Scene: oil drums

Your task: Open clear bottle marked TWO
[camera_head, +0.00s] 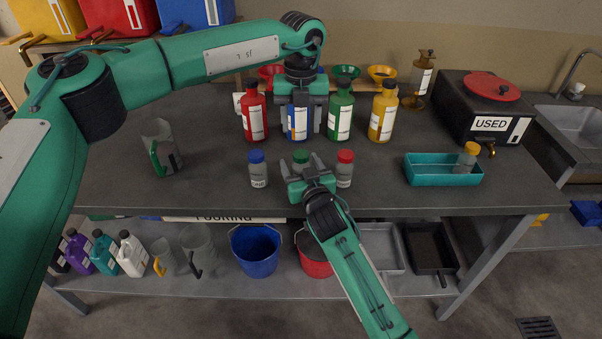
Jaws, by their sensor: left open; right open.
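Three small clear bottles stand in a row near the table's front. One has a blue cap (257,157), one a green cap (300,156) and one a red cap (345,156). The blue-capped bottle's label is too small to read surely. My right gripper (303,168) is open, its fingers on either side of the green-capped middle bottle. It hides most of that bottle's body, so I cannot read its label or tell whether they touch. My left gripper (300,125) is open, pointing down over the tall blue bottle (298,122) behind, one finger on each side of it.
Tall red (253,112), green (340,110) and yellow (383,112) bottles stand behind. A clear jug (160,148) is at left. Coloured funnels stand at the back.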

